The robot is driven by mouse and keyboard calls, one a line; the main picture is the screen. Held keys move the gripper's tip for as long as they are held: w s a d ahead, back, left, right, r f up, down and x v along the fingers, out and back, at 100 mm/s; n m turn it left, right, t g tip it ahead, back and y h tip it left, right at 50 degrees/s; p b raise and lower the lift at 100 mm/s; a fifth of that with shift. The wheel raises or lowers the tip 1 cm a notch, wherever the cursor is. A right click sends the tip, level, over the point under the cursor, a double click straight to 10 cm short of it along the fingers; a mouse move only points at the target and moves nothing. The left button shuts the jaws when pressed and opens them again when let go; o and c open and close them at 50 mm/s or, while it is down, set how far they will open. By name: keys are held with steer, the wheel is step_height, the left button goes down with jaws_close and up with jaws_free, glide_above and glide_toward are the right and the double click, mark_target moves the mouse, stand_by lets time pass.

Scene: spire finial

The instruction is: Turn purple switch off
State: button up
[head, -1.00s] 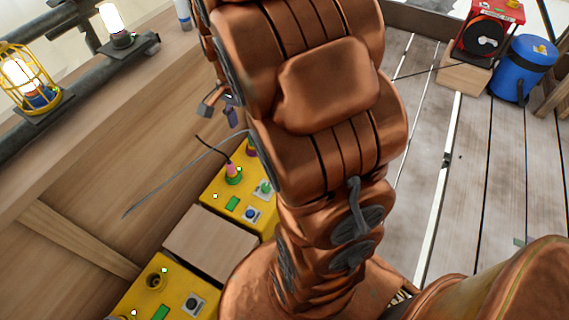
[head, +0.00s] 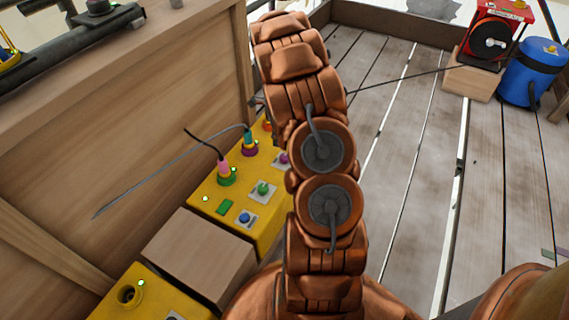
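The purple switch (head: 282,158) is a small magenta-purple knob on a pale plate on the yellow control box (head: 213,190). It shows just left of my arm, which partly covers its plate. Its exact setting is too small to tell. My copper arm stands up through the middle of the head view and hides the right part of the box. My gripper (head: 257,101) is almost wholly hidden behind the arm; only a small dark piece shows at the arm's left edge, near the wooden wall. Its opening cannot be seen.
On the same box are a green switch (head: 263,188), a blue switch (head: 245,218), a pink plug (head: 223,168) and a teal plug (head: 249,140) with cables. A wooden block (head: 200,255) separates it from another yellow box (head: 150,298). A red reel (head: 492,42) and blue barrel (head: 533,72) stand back right.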

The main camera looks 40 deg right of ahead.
steer(key=shift+m, duration=0.9)
steer(key=f, duration=0.1)
steer(key=d+f+b, duration=0.1)
steer(key=f, duration=0.1)
steer(key=d+f, duration=0.1)
steer(key=f, duration=0.1)
steer(key=shift+w+d+f, duration=0.15)
steer(key=shift+d, duration=0.1)
steer(key=shift+f+b, duration=1.15)
steer(key=shift+f, duration=2.65)
steer(key=shift+c, duration=0.2)
steer(key=c, duration=1.1)
